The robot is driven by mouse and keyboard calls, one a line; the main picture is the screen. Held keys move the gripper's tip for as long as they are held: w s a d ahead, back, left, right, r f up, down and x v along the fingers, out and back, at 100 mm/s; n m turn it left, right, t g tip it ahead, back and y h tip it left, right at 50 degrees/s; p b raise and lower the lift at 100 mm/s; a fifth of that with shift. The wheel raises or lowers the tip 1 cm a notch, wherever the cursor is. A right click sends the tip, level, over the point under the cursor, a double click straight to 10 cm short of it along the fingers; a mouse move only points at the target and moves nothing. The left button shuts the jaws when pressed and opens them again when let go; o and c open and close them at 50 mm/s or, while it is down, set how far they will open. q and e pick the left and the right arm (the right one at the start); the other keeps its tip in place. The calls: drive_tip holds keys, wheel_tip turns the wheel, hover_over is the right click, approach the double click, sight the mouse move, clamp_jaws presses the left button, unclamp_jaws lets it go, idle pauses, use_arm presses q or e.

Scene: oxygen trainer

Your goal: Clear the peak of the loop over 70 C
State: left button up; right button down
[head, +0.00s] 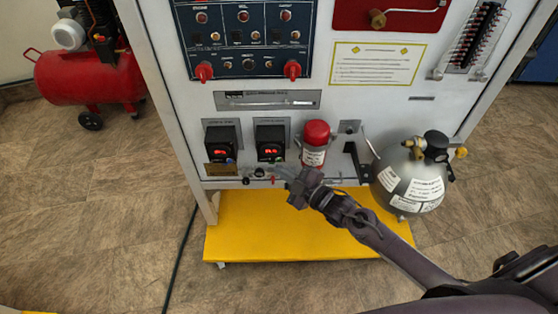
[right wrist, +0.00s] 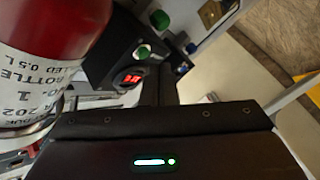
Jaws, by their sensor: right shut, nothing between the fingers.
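My right gripper (head: 284,172) is shut and empty, just below the right controller and left of the bottle's foot. I cannot tell whether it touches the panel. Its dark body fills the bottom of the right wrist view. My left gripper is not in view.
A red-capped bottle (head: 315,143) stands right of the controllers, close to my gripper. A silver tank (head: 408,180) is at the right. A yellow base (head: 245,228) juts out below. A red compressor (head: 88,80) stands at the left. Open floor lies in front.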

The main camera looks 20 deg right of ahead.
drive_tip(key=shift+w+d, duration=0.1)
drive_tip(key=shift+w, duration=0.25)
drive_tip(key=shift+w+d+b, duration=0.15)
drive_tip(key=shift+w+b, duration=0.15)
drive_tip(key=shift+w, duration=0.05)
idle(0.5)
drive_tip(key=shift+s, duration=0.15)
idle(0.3)
drive_tip(key=shift+s+a+p, duration=0.25)
drive_tip(key=shift+s+p, duration=0.3)
drive_tip(key=shift+s, duration=0.05)
drive_tip(key=shift+w, duration=0.1)
